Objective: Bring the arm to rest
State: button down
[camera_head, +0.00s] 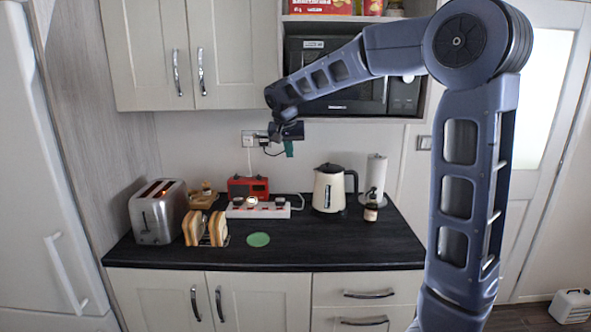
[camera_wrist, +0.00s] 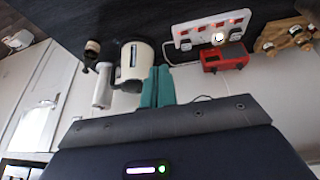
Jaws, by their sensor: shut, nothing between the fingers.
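My arm is raised over the right side of the counter and reaches left in the head view, bent at a high elbow. My gripper (camera_head: 289,149) hangs in front of the wall, below the microwave and well above the counter. Its teal fingers are together and hold nothing; they also show in the wrist view (camera_wrist: 158,72). Nothing touches the gripper.
The dark counter (camera_head: 330,245) bears a toaster (camera_head: 158,212), bread slices in a rack (camera_head: 205,229), a red radio (camera_head: 248,187), a power strip (camera_head: 258,210), a cream kettle (camera_head: 329,190), a paper roll (camera_head: 376,172), a small bottle (camera_head: 370,211) and a green disc (camera_head: 258,239). Cupboards (camera_head: 190,55) hang above.

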jog(key=s+d, duration=0.6)
jog(key=d, duration=0.5)
jog(key=s+d, duration=0.7)
jog(key=d, duration=0.3)
jog(key=s+d+f, duration=0.3)
jog(key=s+d, duration=0.1)
jog(key=s, duration=0.4)
jog(key=s+d+f+y, duration=0.1)
jog(key=s+d+f, duration=0.3)
jog(key=s, duration=0.4)
jog(key=shift+d+n, duration=0.3)
jog(key=shift+d, duration=0.25)
jog(key=c, duration=2.2)
grip_release()
